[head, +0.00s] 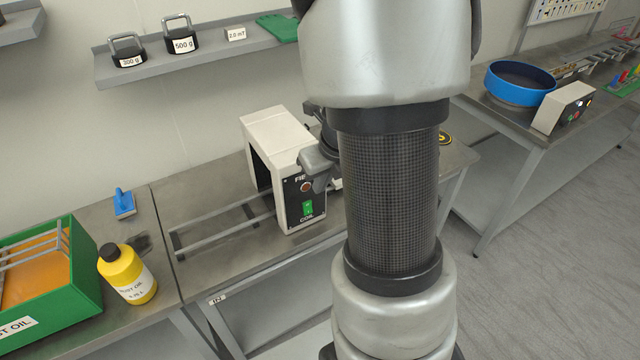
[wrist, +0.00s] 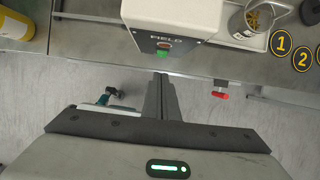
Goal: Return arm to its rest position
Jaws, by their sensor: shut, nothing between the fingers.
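My gripper (wrist: 160,95) shows in the wrist view with its dark fingers together and nothing between them. It points at the front of the white coil unit (wrist: 178,18), apart from any object, with grey floor behind the fingers. In the head view my arm fills the middle from top to bottom. Part of my wrist shows against the right side of the coil unit (head: 285,165), near its FIELD lamp and green switch. The fingertips are hidden or cannot be made out there.
A steel bench (head: 215,262) carries the coil unit and a rail frame. A yellow oil bottle (head: 127,275) and green tank (head: 82,290) stand left. A shelf (head: 200,62) with weights is above. A blue bowl (head: 520,84) stands right. The wrist view shows a can (wrist: 247,22).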

